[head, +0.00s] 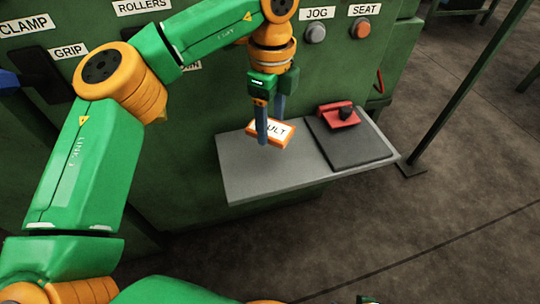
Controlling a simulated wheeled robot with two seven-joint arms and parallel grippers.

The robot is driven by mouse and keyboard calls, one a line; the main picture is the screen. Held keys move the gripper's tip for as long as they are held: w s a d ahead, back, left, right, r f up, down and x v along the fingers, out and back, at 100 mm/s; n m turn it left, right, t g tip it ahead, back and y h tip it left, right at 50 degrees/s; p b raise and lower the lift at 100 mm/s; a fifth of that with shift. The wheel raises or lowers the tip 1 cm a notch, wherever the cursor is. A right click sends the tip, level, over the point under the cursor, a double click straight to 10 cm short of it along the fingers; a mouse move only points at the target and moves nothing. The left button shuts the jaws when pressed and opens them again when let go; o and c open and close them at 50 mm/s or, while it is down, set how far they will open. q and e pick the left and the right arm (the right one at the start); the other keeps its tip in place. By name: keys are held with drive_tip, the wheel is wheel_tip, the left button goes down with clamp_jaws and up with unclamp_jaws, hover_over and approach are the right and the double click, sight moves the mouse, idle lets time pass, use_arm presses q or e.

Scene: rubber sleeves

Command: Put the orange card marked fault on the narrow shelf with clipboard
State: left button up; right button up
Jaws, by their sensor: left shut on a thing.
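The orange card (284,138) has a white face with black letters, partly covered by my finger; "ULT" shows. My left gripper (268,135) points down and is shut on the card, over the left part of the narrow grey shelf (245,179). I cannot tell whether the card touches the shelf. A dark clipboard (360,152) with a red clip (338,117) lies on the right part of the shelf, to the right of the card. My right gripper does not show clearly.
The shelf juts from a green machine (190,200). Above it are a grey JOG button (316,33) and an orange SEAT button (362,29). A green post (470,85) stands to the right. The shelf's front left is bare.

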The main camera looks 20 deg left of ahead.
sight(271, 155)
use_arm(q)
wheel_tip(271, 155, down, 7)
drive_tip(key=shift+b, duration=1.05)
drive_tip(key=o, duration=1.4)
drive_tip(key=shift+c, duration=0.2)
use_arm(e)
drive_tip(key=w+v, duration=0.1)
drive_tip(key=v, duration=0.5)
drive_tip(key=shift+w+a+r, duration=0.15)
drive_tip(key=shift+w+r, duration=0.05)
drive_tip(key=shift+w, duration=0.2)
use_arm(q)
drive_tip(key=shift+r, duration=0.1)
wheel_tip(271, 155, up, 8)
drive_tip(key=p, duration=0.3)
drive_tip(key=shift+f, duration=0.2)
wheel_tip(271, 155, up, 4)
drive_tip(key=shift+f+p, duration=0.1)
drive_tip(key=shift+p, duration=0.85)
drive_tip(key=shift+r, duration=0.25)
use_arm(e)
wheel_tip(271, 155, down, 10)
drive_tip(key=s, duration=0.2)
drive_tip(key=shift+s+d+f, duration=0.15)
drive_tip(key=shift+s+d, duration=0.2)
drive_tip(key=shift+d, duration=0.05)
